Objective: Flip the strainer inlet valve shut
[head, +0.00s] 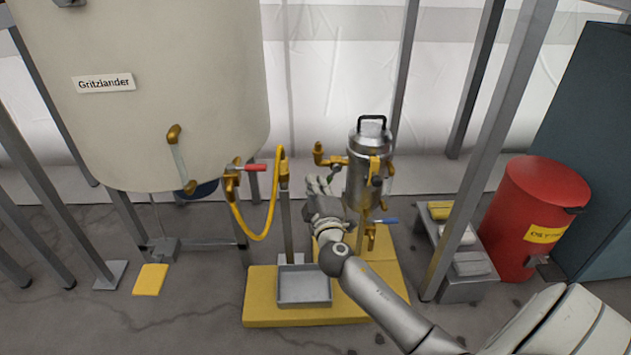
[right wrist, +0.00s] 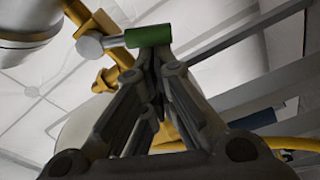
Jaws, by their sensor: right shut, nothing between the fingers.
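The strainer (head: 368,182) is a steel canister with a black top handle, standing on the yellow base. Its inlet valve sits on the brass pipe (head: 328,160) at its left side. The valve's green handle (right wrist: 148,37) shows clearly in the right wrist view, joined to a grey stub beside the brass pipe (right wrist: 110,75). In the head view the handle is small and close to my gripper. My right gripper (head: 322,183) is shut and empty, with its fingertips (right wrist: 158,62) right by the green handle; I cannot tell whether they touch it. My left gripper is out of view.
A red-handled valve (head: 252,168) with a yellow hose (head: 262,237) is left of the strainer. A blue-handled valve (head: 385,221) is below it. A grey tray (head: 303,300) lies on the yellow base (head: 260,312). A red bin (head: 530,215) stands right.

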